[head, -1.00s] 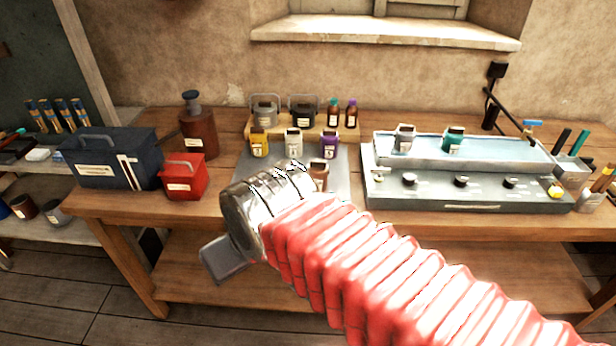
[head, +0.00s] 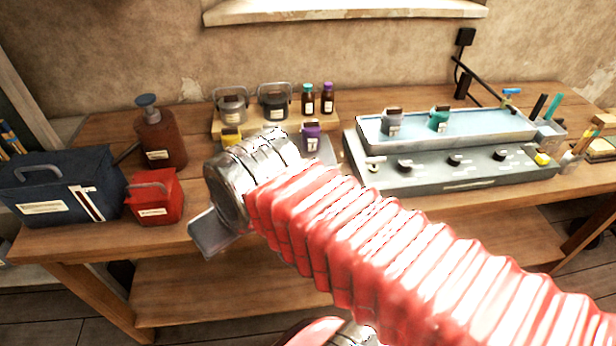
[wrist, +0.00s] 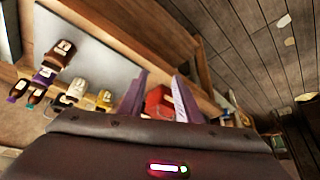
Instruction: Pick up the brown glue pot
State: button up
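The brown glue pot (wrist: 60,51) stands with a pale label on the grey mat (wrist: 100,40) in the wrist view, towards the upper left. In the head view my arm hides it. My gripper (wrist: 162,80) shows two purple-grey fingers with a clear gap between them, open and empty. The brown pot is apart from the fingers, off to their left in the wrist view. Beyond the gap a red box (wrist: 158,101) shows. In the head view my wrist hangs over the bench's front edge and the fingertips cannot be made out.
A purple pot (head: 311,136) and a yellow pot (head: 231,138) stand near the mat. Lidded pots and two small bottles stand on a wooden riser (head: 240,130). The red box (head: 153,197) and a blue toolbox (head: 60,185) are left; a control unit (head: 450,171) is right.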

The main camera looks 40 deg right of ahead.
jog(key=shift+o, duration=0.2)
jog(key=shift+o, duration=0.8)
jog(key=o, duration=0.3)
jog(key=shift+d+f+m, duration=0.2)
jog(key=shift+f+m, duration=0.25)
jog(key=shift+m, duration=0.05)
jog(key=o, duration=0.5)
jog(key=d+f+m+y, duration=0.1)
jog(key=m, duration=0.1)
jog(key=w+d+f+m+g+y, duration=0.1)
jog(key=f+m, duration=0.1)
jog(key=m, duration=0.1)
jog(key=w+d+f+m+g+y, duration=0.1)
jog(key=f+m, duration=0.1)
jog(key=m, duration=0.1)
jog(key=shift+w+d, duration=0.15)
jog(key=shift+c, duration=0.2)
jog(key=w+d+f+m+t, duration=0.1)
jog(key=d+m+t, duration=0.4)
jog(key=d+m, duration=0.7)
jog(key=w+d+f+m+t, duration=0.2)
jog(key=d+m+t, duration=0.3)
jog(key=d+m, duration=0.8)
jog(key=d+f, duration=0.1)
jog(key=d, duration=0.3)
jog(key=shift+f, duration=0.4)
